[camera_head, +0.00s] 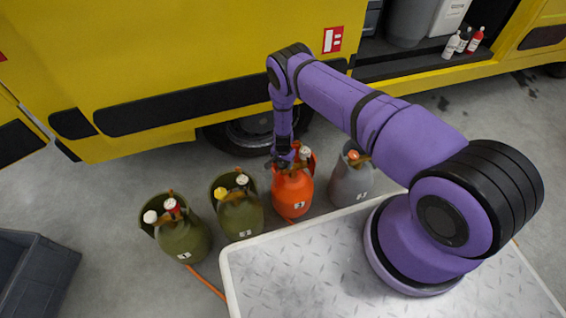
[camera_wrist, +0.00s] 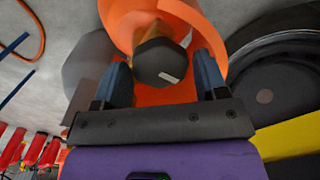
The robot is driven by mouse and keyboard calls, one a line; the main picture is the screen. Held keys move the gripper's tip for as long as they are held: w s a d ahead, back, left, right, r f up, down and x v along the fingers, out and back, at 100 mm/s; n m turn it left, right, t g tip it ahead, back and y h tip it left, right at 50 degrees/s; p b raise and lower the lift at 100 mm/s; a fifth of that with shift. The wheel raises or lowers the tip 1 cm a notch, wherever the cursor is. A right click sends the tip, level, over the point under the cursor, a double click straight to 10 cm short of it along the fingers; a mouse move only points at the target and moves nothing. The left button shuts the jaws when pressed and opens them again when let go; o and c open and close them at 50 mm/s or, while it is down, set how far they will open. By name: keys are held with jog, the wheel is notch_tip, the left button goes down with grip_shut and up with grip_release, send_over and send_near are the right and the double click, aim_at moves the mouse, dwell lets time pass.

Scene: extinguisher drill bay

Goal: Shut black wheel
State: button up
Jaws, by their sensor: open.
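The black wheel (camera_wrist: 158,62) has a pale mark on its face. In the wrist view it is in front of the orange cylinder (camera_wrist: 165,95). My gripper (camera_wrist: 162,75) is open, with one blue finger on each side of the wheel. I cannot tell whether the fingers touch it. In the head view my gripper (camera_head: 284,158) is at the top of the orange cylinder (camera_head: 293,192), which stands on the floor. The black wheel cannot be clearly made out there, around my gripper. A small white-topped part (camera_head: 305,152) shows beside the gripper.
Two green cylinders (camera_head: 185,240) (camera_head: 242,216) with coloured tops stand to the left. A grey cylinder (camera_head: 350,182) stands close on the right. The yellow vehicle (camera_head: 180,50) rises behind. A dark crate (camera_head: 38,270) is at lower left, with clear floor beyond it.

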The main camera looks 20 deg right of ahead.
notch_tip(320, 180, up, 11)
jog(key=shift+f, duration=0.2)
dwell(0.3)
dwell(0.4)
jog(key=w+r+n+t+y, duration=0.1)
jog(key=w+r, duration=0.2)
jog(key=r, duration=1.5)
jog(key=w+r+n+t, duration=0.1)
jog(key=w+r+n, duration=0.1)
jog(key=r, duration=1.6)
jog(key=s+r+n, duration=0.1)
jog(key=s+r, duration=0.3)
jog(key=r, duration=0.9)
jog(key=s+d+r+n+t, duration=0.2)
jog(key=s+d+r+n, duration=0.15)
jog(key=s+r, duration=1.45)
jog(key=s+d+r+n, duration=0.1)
jog(key=s+r, duration=0.1)
jog(key=s, duration=0.8)
jog(key=s+d+r+t+h, duration=0.1)
jog(key=s+d+r, duration=0.1)
jog(key=s, duration=0.8)
jog(key=shift+s+d+r+n, duration=0.2)
jog(key=shift+s+r+n, duration=0.15)
jog(key=shift+r, duration=0.45)
